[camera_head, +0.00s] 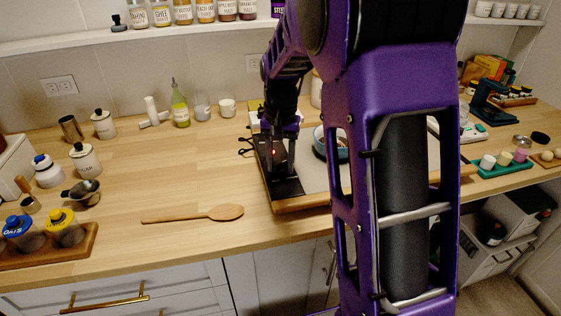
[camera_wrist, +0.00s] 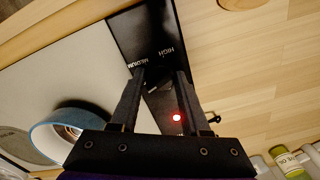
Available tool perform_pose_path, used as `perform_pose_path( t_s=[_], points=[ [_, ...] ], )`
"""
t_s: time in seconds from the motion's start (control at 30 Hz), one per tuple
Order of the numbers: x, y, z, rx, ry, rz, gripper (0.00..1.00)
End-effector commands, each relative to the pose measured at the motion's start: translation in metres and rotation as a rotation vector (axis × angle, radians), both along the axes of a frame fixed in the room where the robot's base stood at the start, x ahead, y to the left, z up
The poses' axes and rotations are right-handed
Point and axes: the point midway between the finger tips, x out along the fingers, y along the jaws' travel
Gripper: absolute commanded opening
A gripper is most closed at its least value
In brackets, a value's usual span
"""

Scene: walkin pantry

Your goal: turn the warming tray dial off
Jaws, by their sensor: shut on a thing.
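The warming tray (camera_head: 312,182) sits on the wooden counter, partly hidden by my arm. Its pale surface (camera_wrist: 85,70) fills the left of the wrist view. The black control panel (camera_head: 287,188) is at its left end, and in the wrist view it (camera_wrist: 140,35) reads "HIGH" and "MEDIUM". A red light (camera_wrist: 177,117) glows on the panel. My gripper (camera_head: 279,168) points down over the panel. In the wrist view my gripper (camera_wrist: 157,80) is shut on the dial (camera_wrist: 156,87), which is dark and mostly hidden between the fingertips. The dial's exact setting cannot be read.
A blue-rimmed bowl (camera_wrist: 62,130) stands on the tray. A wooden spoon (camera_head: 205,214) lies on the counter left of the tray. A green bottle (camera_head: 180,108) and white cups stand behind. Counter between spoon and bottle is largely clear.

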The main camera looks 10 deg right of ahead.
Motion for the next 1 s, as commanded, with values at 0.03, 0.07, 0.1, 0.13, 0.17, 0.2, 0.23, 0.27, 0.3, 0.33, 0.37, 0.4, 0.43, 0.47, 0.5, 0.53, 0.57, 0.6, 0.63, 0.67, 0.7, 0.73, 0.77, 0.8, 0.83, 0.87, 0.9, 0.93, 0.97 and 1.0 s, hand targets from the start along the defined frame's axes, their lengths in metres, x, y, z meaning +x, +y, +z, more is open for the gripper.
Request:
perform_pose_path(
  t_s=[0.03, 0.07, 0.1, 0.13, 0.17, 0.2, 0.23, 0.27, 0.3, 0.33, 0.37, 0.4, 0.43, 0.47, 0.5, 0.53, 0.57, 0.6, 0.63, 0.67, 0.7, 0.73, 0.77, 0.8, 0.83, 0.87, 0.9, 0.93, 0.97, 1.0],
  points=[
    [0.0001, 0.0000, 0.0009, 0.000, -0.001, 0.014, 0.00],
    [0.0002, 0.0001, 0.0010, 0.000, -0.001, 0.024, 0.00],
    [0.0002, 0.0001, 0.0012, 0.001, -0.001, 0.040, 0.00],
    [0.0003, 0.0001, 0.0013, 0.000, -0.001, 0.055, 0.00],
    [0.0003, 0.0000, 0.0015, 0.000, -0.001, 0.069, 0.00],
    [0.0003, -0.0003, 0.0016, 0.000, -0.001, 0.094, 0.00],
    [0.0003, -0.0006, 0.0018, 0.000, -0.001, 0.112, 0.00],
    [0.0003, -0.0007, 0.0019, 0.000, -0.001, 0.134, 0.00],
    [0.0002, -0.0006, 0.0020, 0.000, -0.001, 0.165, 0.00],
    [0.0002, -0.0004, 0.0021, 0.000, 0.000, 0.190, 0.00],
    [0.0001, -0.0002, 0.0022, 0.000, 0.000, 0.215, 0.00],
    [0.0001, -0.0003, 0.0023, 0.000, 0.000, 0.251, 0.00],
    [0.0002, -0.0004, 0.0023, 0.000, 0.000, 0.278, 0.00],
    [0.0001, -0.0005, 0.0024, 0.001, 0.000, 0.306, 0.00],
    [0.0002, -0.0004, 0.0023, 0.001, 0.000, 0.344, 0.00],
    [0.0002, -0.0003, 0.0023, 0.001, -0.001, 0.374, 0.00],
    [0.0002, -0.0002, 0.0022, 0.001, -0.001, 0.403, 0.00],
    [0.0002, -0.0003, 0.0022, 0.001, -0.001, 0.441, 0.00],
    [0.0002, -0.0004, 0.0022, 0.000, -0.001, 0.470, 0.00],
    [0.0002, -0.0004, 0.0021, 0.000, 0.000, 0.498, 0.00],
    [0.0001, -0.0005, 0.0021, 0.000, 0.000, 0.537, 0.00],
    [0.0001, -0.0006, 0.0021, 0.000, 0.000, 0.565, 0.00],
    [0.0001, -0.0006, 0.0020, 0.000, 0.000, 0.593, 0.00],
    [0.0001, -0.0004, 0.0020, 0.000, 0.000, 0.632, 0.00],
    [0.0001, -0.0003, 0.0021, 0.001, 0.000, 0.660, 0.00],
    [0.0001, -0.0002, 0.0021, 0.001, 0.000, 0.688, 0.00],
    [0.0002, -0.0004, 0.0021, 0.001, 0.000, 0.725, 0.00],
    [0.0003, -0.0005, 0.0022, 0.001, -0.001, 0.753, 0.00],
    [0.0004, -0.0004, 0.0022, 0.001, -0.001, 0.781, 0.00],
    [0.0005, -0.0001, 0.0023, 0.000, -0.002, 0.818, 0.00]
  ],
)
